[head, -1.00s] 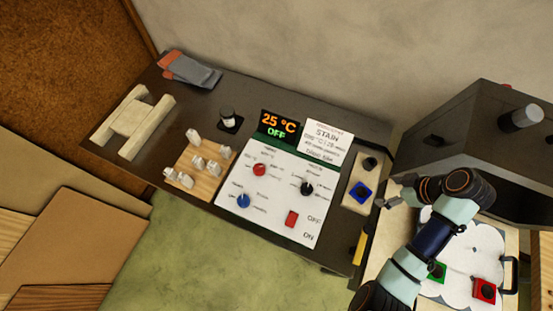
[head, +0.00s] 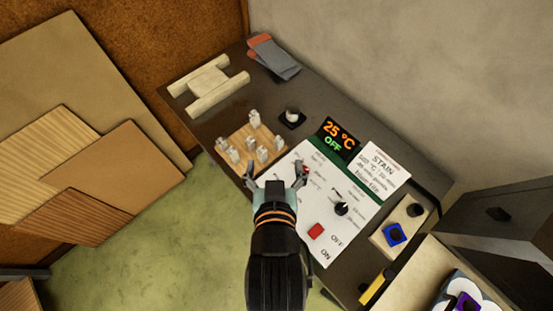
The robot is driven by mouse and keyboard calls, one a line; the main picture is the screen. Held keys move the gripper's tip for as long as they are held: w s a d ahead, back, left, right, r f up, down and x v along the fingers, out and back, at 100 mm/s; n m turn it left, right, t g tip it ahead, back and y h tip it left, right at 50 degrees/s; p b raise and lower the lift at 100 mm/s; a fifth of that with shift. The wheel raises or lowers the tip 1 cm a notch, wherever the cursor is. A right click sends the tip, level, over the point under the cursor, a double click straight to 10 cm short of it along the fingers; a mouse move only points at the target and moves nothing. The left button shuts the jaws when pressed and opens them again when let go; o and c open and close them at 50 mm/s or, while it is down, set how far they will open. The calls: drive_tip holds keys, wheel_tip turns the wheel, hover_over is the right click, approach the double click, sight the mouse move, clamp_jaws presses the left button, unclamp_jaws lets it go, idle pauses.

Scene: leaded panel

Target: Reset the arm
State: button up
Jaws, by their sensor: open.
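My gripper (head: 278,174) is open and empty, its two fingers spread toward the bench. It hangs over the left edge of the white control panel (head: 318,246), near the wooden board (head: 240,141) with several small pale pieces. I cannot tell its height above them. My arm reaches in from the bottom of the view and hides part of the panel, including where the blue knob was. A red knob (head: 305,170) shows beside the right finger. A black knob (head: 341,209) and a red switch (head: 316,231) are on the panel. The display (head: 338,139) reads 25 °C OFF.
A STAIN card (head: 382,170) lies beside the display. A blue square holder (head: 394,235) sits on a pale block to the right. A grey kiln-like box (head: 500,215) stands at far right.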

wheel_tip(320, 180, up, 18)
drive_tip(key=p, duration=1.8)
drive_tip(key=shift+r, duration=0.15)
drive_tip(key=shift+d, duration=0.1)
